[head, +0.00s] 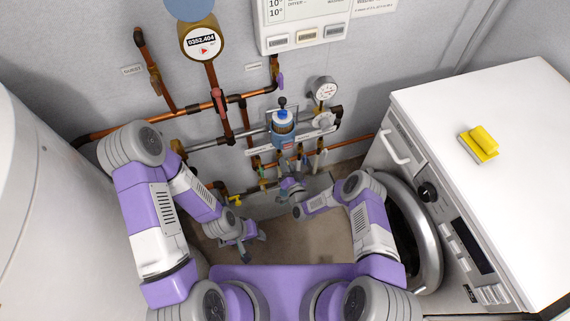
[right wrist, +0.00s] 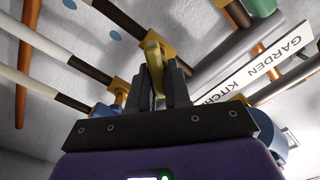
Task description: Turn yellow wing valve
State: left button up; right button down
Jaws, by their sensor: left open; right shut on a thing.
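My right gripper (head: 287,180) is at the pipes low on the back wall. In the right wrist view its two dark fingers (right wrist: 163,88) are shut on a yellow, brass-coloured valve piece (right wrist: 154,55) that stands up between them. This piece sits by a brass fitting on a pipe; the fingers hide its lower part. In the head view the gripper covers what it holds. My left gripper (head: 243,252) is open and empty, low over the floor.
A label strip (right wrist: 262,65) reads GARDEN and KITCHEN. A white washing machine (head: 425,135) stands right, its round door (head: 429,235) open near my right arm.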

jog(key=m, duration=0.4)
jog(key=f+m, duration=0.1)
jog(key=m, duration=0.1)
jog(key=shift+d, duration=0.25)
jog(key=shift+f+m, duration=0.15)
jog(key=shift+m, duration=1.75)
jog(key=shift+a, duration=0.1)
jog(key=c, duration=1.2)
grip_release()
jog(key=shift+o, duration=0.2)
jog(key=p+v, duration=0.2)
jog(key=v, duration=0.5)
jog(key=shift+s, duration=0.25)
